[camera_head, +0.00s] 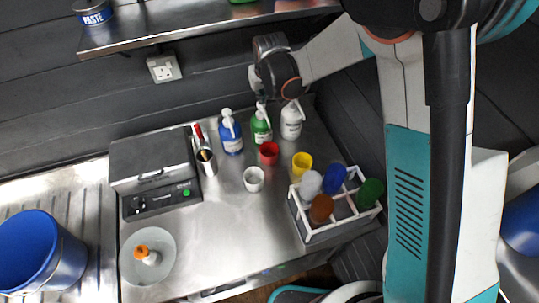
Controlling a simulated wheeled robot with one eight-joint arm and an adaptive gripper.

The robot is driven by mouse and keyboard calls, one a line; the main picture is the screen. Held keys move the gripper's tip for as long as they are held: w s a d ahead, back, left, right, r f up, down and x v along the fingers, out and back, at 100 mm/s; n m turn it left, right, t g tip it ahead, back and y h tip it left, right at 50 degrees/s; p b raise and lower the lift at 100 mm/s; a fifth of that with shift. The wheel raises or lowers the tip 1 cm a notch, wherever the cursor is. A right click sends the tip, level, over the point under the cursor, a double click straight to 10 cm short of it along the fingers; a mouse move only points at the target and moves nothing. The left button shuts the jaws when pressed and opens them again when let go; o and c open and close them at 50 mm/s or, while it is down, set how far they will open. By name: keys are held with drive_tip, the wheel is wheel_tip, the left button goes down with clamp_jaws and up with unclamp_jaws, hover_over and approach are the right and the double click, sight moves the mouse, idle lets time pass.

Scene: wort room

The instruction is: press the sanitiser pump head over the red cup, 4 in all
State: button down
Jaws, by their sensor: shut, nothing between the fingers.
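The red cup (269,152) stands on the steel worktop, just in front of a green pump bottle (261,130) with a white pump head. A blue pump bottle (231,136) stands to its left and a white pump bottle (291,122) to its right. The bottle labels are too small to read. My gripper (261,97) is shut and empty, pointing down at the top of the green bottle. It partly hides that pump head, and I cannot tell whether it touches it.
A white cup (254,179) and a yellow cup (302,162) stand near the red one. A white crate (311,236) with several coloured items is at right. A grey lidded device (157,173), a utensil pot (208,164) and a bowl (130,265) are at left. A shelf (200,28) hangs above.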

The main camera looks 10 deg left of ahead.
drive_tip(key=shift+f, duration=0.2)
drive_tip(key=shift+f+b, duration=1.45)
drive_tip(key=shift+b, duration=0.05)
drive_tip(key=shift+r, duration=0.15)
drive_tip(key=shift+r+p, duration=0.6)
drive_tip(key=shift+r, duration=0.9)
drive_tip(key=shift+f, duration=0.1)
